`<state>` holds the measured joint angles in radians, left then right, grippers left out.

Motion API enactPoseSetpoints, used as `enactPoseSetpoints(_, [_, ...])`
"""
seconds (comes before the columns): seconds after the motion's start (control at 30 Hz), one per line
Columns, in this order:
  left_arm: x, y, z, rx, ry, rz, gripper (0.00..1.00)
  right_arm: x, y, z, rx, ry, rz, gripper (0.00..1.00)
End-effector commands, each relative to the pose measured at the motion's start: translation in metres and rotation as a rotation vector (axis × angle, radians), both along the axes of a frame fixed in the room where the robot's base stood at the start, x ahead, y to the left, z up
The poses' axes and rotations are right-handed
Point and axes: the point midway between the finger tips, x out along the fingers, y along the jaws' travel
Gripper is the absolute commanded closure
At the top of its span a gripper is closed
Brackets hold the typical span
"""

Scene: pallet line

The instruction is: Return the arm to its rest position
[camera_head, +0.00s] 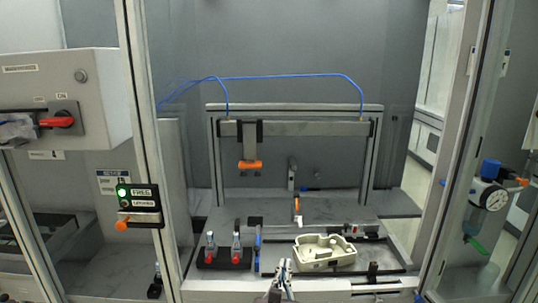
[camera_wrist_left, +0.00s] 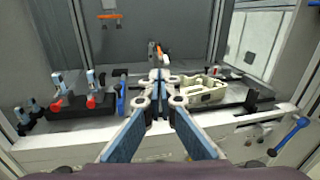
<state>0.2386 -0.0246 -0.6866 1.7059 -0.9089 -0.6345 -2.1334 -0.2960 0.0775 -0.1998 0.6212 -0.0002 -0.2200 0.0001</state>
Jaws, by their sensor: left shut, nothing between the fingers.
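My left gripper (camera_head: 281,272) shows at the bottom centre of the head view, at the front edge of the work surface. It is shut and empty. In the left wrist view its fingers (camera_wrist_left: 159,80) meet at the tips, in front of the station. A cream tray-like part (camera_head: 323,252) lies on the work surface just right of and beyond the gripper; it also shows in the left wrist view (camera_wrist_left: 203,92). The gripper appears apart from it. My right gripper is not in view.
Two clamps with red tips (camera_head: 235,256) stand on a black base to the left. A gantry with an orange-tipped head (camera_head: 249,165) spans the back. Aluminium posts (camera_head: 141,120) flank the opening. A box with a red switch (camera_head: 57,122) is at left, a pressure gauge (camera_head: 495,199) at right.

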Motion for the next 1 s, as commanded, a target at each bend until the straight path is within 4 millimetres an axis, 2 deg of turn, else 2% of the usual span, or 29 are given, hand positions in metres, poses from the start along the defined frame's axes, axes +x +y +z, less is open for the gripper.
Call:
enactPoseSetpoints(0.03, [0.0, 0.0, 0.0, 0.0, 0.0, 0.0, 1.0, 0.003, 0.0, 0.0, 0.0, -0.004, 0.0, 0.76])
enactPoseSetpoints(0.23, [0.001, 0.007, -0.044, -0.095, 0.097, 0.007, 1.0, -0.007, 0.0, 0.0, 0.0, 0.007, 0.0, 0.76])
enactPoseSetpoints(0.37, [0.001, 0.013, -0.076, -0.17, 0.169, 0.019, 1.0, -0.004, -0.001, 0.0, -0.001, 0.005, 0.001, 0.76])
enactPoseSetpoints(0.57, [-0.007, 0.027, -0.142, -0.326, 0.314, 0.058, 1.0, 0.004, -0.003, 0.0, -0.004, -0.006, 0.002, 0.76])
enactPoseSetpoints(0.67, [-0.016, 0.038, -0.187, -0.436, 0.411, 0.101, 1.0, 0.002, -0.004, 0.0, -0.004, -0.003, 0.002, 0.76])
enactPoseSetpoints(0.77, [-0.034, 0.054, -0.243, -0.578, 0.529, 0.169, 1.0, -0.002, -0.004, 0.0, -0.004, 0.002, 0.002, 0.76])
enactPoseSetpoints(0.8, [-0.045, 0.062, -0.27, -0.648, 0.584, 0.209, 1.0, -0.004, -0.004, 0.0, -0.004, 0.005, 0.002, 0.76])
enactPoseSetpoints(0.87, [-0.063, 0.075, -0.311, -0.762, 0.666, 0.28, 1.0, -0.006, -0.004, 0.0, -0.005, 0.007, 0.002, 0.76])
enactPoseSetpoints(0.9, [-0.078, 0.084, -0.337, -0.84, 0.716, 0.332, 1.0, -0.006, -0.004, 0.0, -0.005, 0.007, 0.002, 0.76])
enactPoseSetpoints(1.0, [-0.119, 0.107, -0.398, -1.033, 0.825, 0.483, 1.0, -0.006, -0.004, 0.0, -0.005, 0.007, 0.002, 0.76])
